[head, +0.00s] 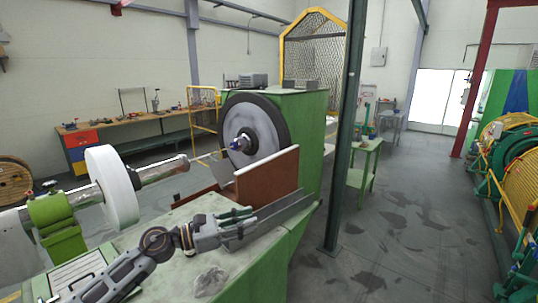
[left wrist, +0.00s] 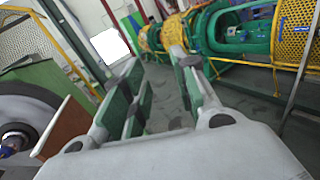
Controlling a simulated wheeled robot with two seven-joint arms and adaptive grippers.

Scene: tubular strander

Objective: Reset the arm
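My left arm comes in from the lower left of the head view. It reaches over the light green machine bed (head: 212,282). My left gripper (head: 248,222) is at the end of it, in front of the brown upright panel (head: 268,180) and close to the grey metal rail (head: 285,215). In the left wrist view the two fingers of the left gripper (left wrist: 158,65) stand apart with nothing between them; floor shows through the gap. Whether the gripper touches the rail or bed cannot be told. My right gripper is in neither view.
A large grey wheel (head: 252,128) on a green housing stands behind the panel. A white disc (head: 112,187) on a shaft is at left. A dark green post (head: 345,130) rises right of the bed. Open floor (head: 400,220) lies beyond, with yellow-caged machinery (head: 515,165) at far right.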

